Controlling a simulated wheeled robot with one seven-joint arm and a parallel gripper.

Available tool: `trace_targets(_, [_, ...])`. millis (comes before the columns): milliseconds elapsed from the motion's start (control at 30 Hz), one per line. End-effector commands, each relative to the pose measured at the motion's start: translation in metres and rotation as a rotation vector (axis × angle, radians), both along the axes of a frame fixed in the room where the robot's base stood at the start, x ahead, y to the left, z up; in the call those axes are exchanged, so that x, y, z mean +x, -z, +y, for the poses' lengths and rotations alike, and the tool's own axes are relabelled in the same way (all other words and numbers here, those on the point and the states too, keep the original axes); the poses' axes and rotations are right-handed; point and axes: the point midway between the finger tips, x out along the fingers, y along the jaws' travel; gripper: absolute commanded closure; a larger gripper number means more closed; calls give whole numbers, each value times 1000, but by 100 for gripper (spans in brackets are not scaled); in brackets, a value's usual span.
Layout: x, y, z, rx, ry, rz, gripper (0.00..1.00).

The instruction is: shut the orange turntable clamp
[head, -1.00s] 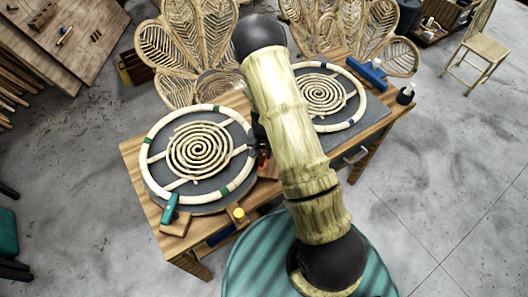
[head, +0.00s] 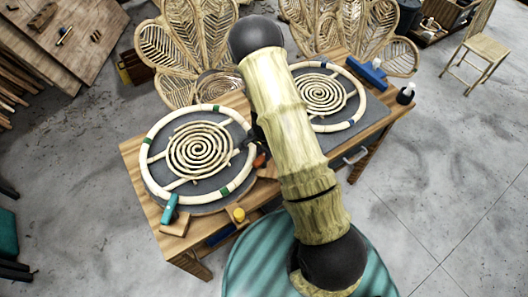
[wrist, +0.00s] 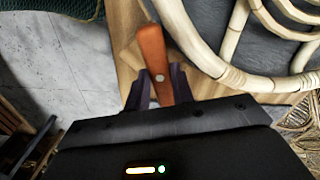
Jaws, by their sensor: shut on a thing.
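The orange turntable clamp shows in the wrist view as an orange lever (wrist: 152,48) with a pale rivet. My gripper (wrist: 156,88) has one dark finger on each side of the lever and is shut on it. In the head view a small piece of the orange clamp (head: 260,160) shows at the right edge of the left turntable (head: 222,207), beside my arm. Most of my gripper and the clamp's base are hidden there by my arm.
A pale rattan ring (head: 147,152) with a spiral lies on the left turntable. A teal clamp (head: 170,208) and a yellow-topped item (head: 239,215) are at the wooden table's (head: 133,158) front. A second ring and spiral (head: 323,94) lie behind my arm, with a blue tool (head: 366,72) nearby.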

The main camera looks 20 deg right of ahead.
Motion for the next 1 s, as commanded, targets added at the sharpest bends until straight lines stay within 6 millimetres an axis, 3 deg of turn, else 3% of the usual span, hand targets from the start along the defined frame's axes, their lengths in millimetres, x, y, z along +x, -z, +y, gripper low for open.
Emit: trace_targets(1000, [1, -2, 1, 1, 930, -2, 99])
